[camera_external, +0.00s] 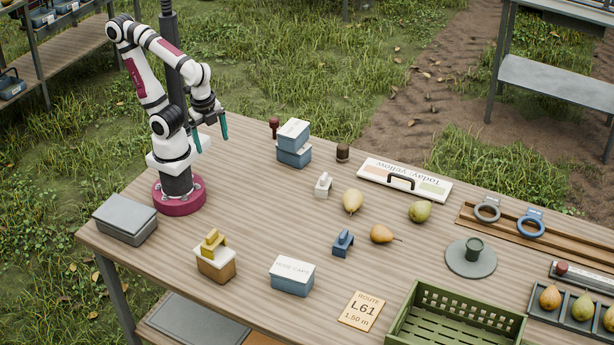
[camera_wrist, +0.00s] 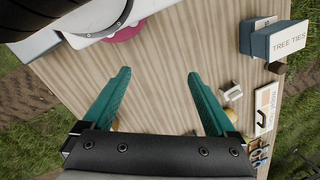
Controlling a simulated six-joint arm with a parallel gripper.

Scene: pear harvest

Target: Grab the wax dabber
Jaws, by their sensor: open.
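No thing in view is labelled as the wax dabber. A small upright piece with a dark red top (camera_external: 274,127) stands at the table's back edge, partly hidden by the blue boxes; it may be the dabber. A short dark brown cylinder (camera_external: 342,153) stands to the right of those boxes and also shows in the wrist view (camera_wrist: 275,67). My gripper (camera_external: 211,138) hangs above the table's back left, left of both and apart from them. Its teal fingers are wide apart with nothing between them in the wrist view (camera_wrist: 158,73).
Stacked blue boxes (camera_external: 294,157) stand close to the red-topped piece. A white block (camera_external: 323,187), a blue block (camera_external: 343,243), loose pears (camera_external: 352,201) and a sign (camera_external: 404,180) lie rightward. A yellow block (camera_external: 213,241) sits on a box. The table's middle left is bare.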

